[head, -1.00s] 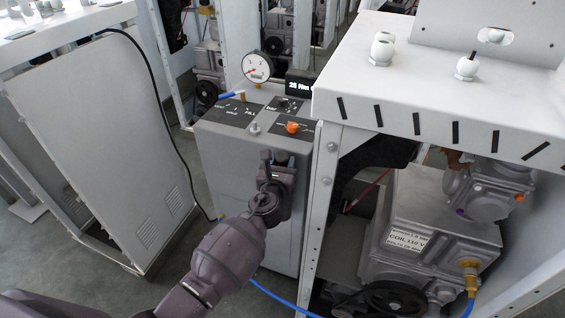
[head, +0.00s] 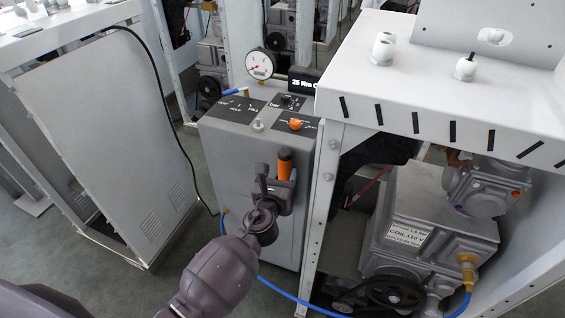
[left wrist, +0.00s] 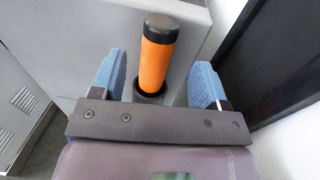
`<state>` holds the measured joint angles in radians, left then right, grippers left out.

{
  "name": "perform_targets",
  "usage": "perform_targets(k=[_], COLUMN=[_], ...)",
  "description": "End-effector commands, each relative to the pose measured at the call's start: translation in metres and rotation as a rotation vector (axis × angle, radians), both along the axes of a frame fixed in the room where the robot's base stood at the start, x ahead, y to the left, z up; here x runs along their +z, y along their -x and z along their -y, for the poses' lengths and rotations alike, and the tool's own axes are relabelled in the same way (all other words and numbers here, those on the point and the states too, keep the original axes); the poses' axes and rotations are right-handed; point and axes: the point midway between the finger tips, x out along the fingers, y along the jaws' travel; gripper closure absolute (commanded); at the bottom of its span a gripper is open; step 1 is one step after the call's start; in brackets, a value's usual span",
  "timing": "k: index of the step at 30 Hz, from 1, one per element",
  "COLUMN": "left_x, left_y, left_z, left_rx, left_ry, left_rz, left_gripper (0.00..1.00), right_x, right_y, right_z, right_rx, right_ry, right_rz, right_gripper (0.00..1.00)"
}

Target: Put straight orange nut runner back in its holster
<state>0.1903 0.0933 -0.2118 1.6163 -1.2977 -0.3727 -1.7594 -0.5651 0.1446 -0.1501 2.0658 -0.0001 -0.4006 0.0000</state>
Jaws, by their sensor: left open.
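The straight orange nut runner (head: 285,164) stands upright at the front of the grey dispenser cabinet, with a black cap on top. In the left wrist view the nut runner (left wrist: 157,62) has its lower end inside a dark ring-shaped holster (left wrist: 150,94); the part below is hidden. My left gripper (head: 276,178) is just in front of it. In the left wrist view its two blue-padded fingers (left wrist: 155,82) are spread, one on each side of the orange body, with gaps showing. My right gripper is not in view.
The grey dispenser cabinet (head: 225,165) carries a pressure gauge (head: 261,64), a display (head: 302,81) and an orange knob (head: 295,124). A white frame table (head: 470,110) stands close on the right. A blue hose (head: 290,302) runs low. A grey panel (head: 110,130) stands at left.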

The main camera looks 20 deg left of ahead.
Motion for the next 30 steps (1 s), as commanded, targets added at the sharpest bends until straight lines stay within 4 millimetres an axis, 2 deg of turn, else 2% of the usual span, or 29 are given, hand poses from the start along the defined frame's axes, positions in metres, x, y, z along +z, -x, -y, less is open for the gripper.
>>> perform_targets(k=[3, 9, 21, 23, 26, 30], left_x=[0.001, 0.000, -0.003, -0.008, -0.025, -0.054], left_y=[0.022, 0.046, 0.058, 0.064, 0.083, 0.123], left_z=[0.001, 0.004, 0.003, -0.001, -0.013, -0.032], left_rx=[0.001, 0.001, 0.003, 0.009, 0.036, 0.116], left_ry=[0.000, 0.000, 0.034, 0.103, 0.327, 0.803], left_rz=[0.000, 0.000, -0.006, -0.018, -0.055, -0.110], left_gripper=[0.32, 0.32, 0.32, 0.32, 0.32, 0.32], right_x=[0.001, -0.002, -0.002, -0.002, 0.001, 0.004], right_y=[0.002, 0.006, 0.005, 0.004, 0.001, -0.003], right_z=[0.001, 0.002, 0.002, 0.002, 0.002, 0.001], right_rx=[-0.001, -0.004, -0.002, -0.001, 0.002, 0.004], right_ry=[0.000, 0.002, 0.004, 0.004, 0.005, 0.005], right_rz=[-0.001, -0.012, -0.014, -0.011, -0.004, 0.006], right_gripper=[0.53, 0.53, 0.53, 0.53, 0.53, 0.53])
